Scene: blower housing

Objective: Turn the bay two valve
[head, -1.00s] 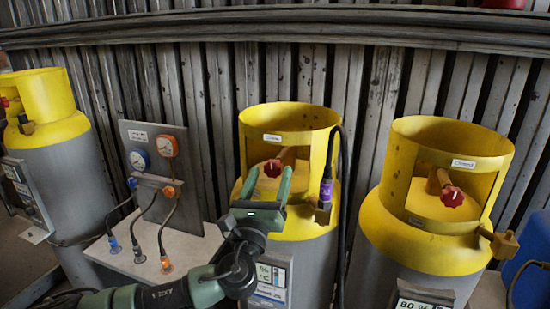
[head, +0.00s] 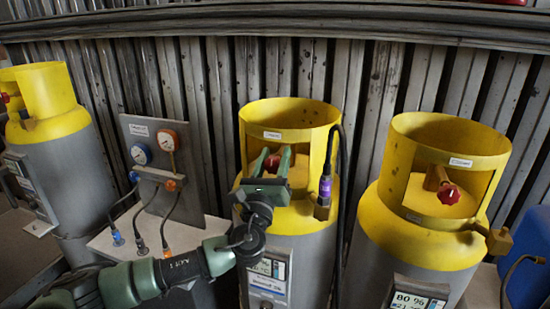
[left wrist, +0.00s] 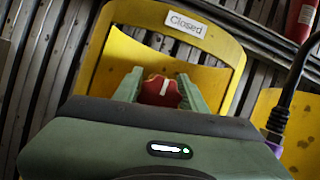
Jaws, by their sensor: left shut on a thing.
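The middle gas cylinder's yellow collar (head: 290,113) has a red valve knob (head: 272,162) inside its opening. My left gripper (head: 272,160) reaches into that opening, with its two green fingers on either side of the knob, shut on it. In the left wrist view the red knob (left wrist: 161,91) with a white mark sits between the fingers (left wrist: 160,88). A label reading "Closed" (left wrist: 186,24) is on the collar above it. Whether this cylinder is bay two cannot be read. My right gripper is not in view.
A right cylinder (head: 425,230) has its own red knob (head: 449,194). A gauge panel (head: 157,150) with hoses stands left of the middle cylinder. A purple connector (head: 325,188) and black hose hang close on its right. A blue container (head: 530,258) stands far right.

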